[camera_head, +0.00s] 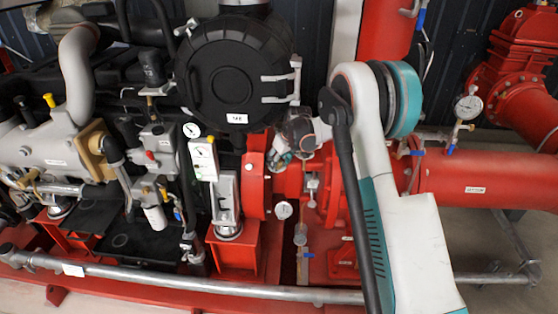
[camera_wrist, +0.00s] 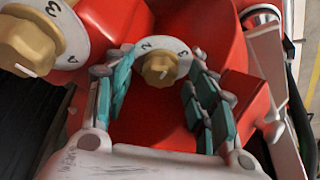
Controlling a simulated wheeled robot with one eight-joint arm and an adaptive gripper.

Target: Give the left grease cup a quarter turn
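Two brass-coloured grease cup knobs on white numbered dials show in the wrist view. One knob (camera_wrist: 160,68) lies between the fingers, with 2 and 3 visible on its dial. The other knob (camera_wrist: 28,45) is larger in the picture, at the upper left, with 4 and 3 on its dial. I cannot tell for sure which is the left grease cup. My gripper (camera_wrist: 161,62) is open, with a teal-padded finger on each side of the middle knob and gaps showing between. In the head view my gripper (camera_head: 303,132) is small beside the red pump; the cups cannot be made out.
The red pump housing (camera_head: 350,205) surrounds the work area. A black round air filter (camera_head: 232,70) stands to the left of my gripper. A grey rail (camera_head: 200,286) runs along the front. A red pipe (camera_head: 480,179) lies to the right.

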